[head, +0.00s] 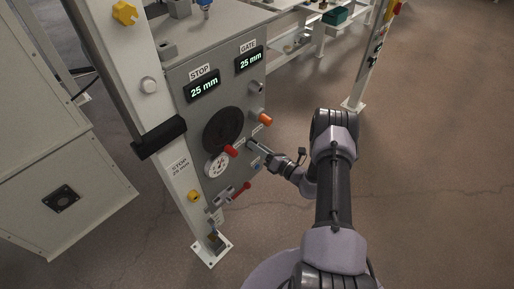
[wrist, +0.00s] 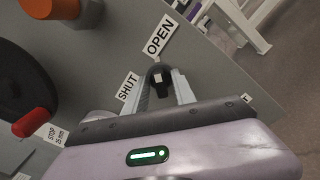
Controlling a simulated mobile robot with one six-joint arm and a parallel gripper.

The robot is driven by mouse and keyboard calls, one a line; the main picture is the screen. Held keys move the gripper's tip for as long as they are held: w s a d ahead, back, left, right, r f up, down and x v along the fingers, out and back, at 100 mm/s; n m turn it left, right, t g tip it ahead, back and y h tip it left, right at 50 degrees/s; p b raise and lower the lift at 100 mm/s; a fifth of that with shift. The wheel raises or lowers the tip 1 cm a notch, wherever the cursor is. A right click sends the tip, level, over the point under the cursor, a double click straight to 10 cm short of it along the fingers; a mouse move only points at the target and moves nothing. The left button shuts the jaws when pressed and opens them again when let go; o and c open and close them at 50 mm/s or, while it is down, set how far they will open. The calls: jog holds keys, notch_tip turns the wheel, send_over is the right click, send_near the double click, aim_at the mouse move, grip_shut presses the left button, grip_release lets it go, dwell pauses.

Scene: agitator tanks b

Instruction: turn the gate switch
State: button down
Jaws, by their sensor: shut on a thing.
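The gate switch is a small black knob (wrist: 157,72) on the grey panel, between the SHUT label (wrist: 128,87) and the OPEN label (wrist: 160,36) in the wrist view. My gripper (head: 254,146) is at the right part of the panel in the head view. Its two fingers stand on either side of the knob and are shut on it. The fingers hide part of the knob, and which label it points to is hard to tell. In the head view the gripper covers the switch. The GATE display (head: 249,60) reads 25 mm.
The STOP display (head: 203,86) also reads 25 mm. An orange knob (head: 265,119) sits just above my gripper. A black handwheel (head: 222,128) with a red handle (head: 231,151) is to its left. A red lever (head: 240,191) is below. Open floor lies to the right.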

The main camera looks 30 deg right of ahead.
jog(key=shift+m, duration=0.4)
jog(key=c, duration=1.4)
grip_release()
jog(key=shift+s, duration=0.1)
jog(key=p+v, duration=0.4)
jog(key=v, duration=1.3)
jog(key=shift+s, duration=0.15)
jog(key=shift+d, duration=0.1)
